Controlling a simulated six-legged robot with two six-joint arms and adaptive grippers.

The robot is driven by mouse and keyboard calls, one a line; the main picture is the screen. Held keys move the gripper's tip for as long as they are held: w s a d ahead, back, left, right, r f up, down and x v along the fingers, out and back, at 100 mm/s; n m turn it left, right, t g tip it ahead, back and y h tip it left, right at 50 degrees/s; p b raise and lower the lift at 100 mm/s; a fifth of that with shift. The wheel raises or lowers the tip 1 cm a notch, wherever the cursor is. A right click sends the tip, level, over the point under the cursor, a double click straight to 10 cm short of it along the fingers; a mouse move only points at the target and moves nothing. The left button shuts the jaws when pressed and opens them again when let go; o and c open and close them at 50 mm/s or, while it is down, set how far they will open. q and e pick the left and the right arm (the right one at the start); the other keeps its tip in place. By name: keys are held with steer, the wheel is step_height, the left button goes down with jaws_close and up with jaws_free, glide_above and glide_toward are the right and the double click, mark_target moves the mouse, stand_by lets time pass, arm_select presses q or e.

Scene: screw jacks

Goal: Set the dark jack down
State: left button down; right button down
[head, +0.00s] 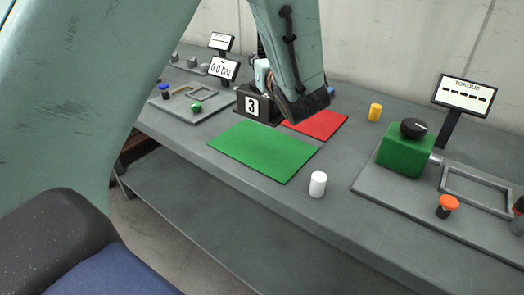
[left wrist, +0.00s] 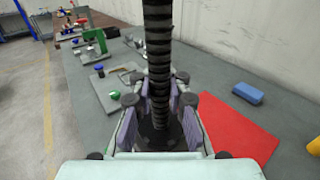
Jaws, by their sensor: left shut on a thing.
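The dark jack shows in the head view as a dark block with a white "3" label (head: 252,105), at the far corner of the green mat (head: 263,150) and left of the red mat (head: 316,125). In the left wrist view its ribbed dark screw (left wrist: 158,45) rises upright between the fingers of my left gripper (left wrist: 160,112), which is shut on it. In the head view my left gripper (head: 262,76) is mostly hidden behind my arm. I cannot tell whether the jack's base touches the table. My right gripper is not in view.
A white cylinder (head: 318,184) stands near the table's front edge, a yellow one (head: 375,112) farther back. A green box with a black knob (head: 405,152) and an orange button (head: 447,206) are at right. A blue block (left wrist: 248,93) lies behind the red mat. The green mat is bare.

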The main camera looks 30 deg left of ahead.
mark_target(260, 99)
arm_select(q)
steer(key=shift+d+f, duration=0.15)
step_height(260, 99, down, 4)
steer(key=shift+f+b, duration=0.2)
steer(key=shift+b, duration=0.2)
steer(key=shift+w+f, duration=0.2)
steer(key=shift+f, duration=0.2)
steer(key=shift+s+f, duration=0.3)
steer(key=shift+f, duration=0.25)
steer(key=shift+w+f+b, duration=0.2)
steer(key=shift+f+b, duration=0.15)
steer(key=shift+f, duration=1)
steer(key=c, duration=1.8)
jaws_free()
steer(key=shift+s+f, duration=0.25)
steer(key=shift+f, duration=0.15)
steer(key=o, duration=0.4)
steer(key=shift+s+r, duration=0.15)
steer(key=shift+o, duration=0.5)
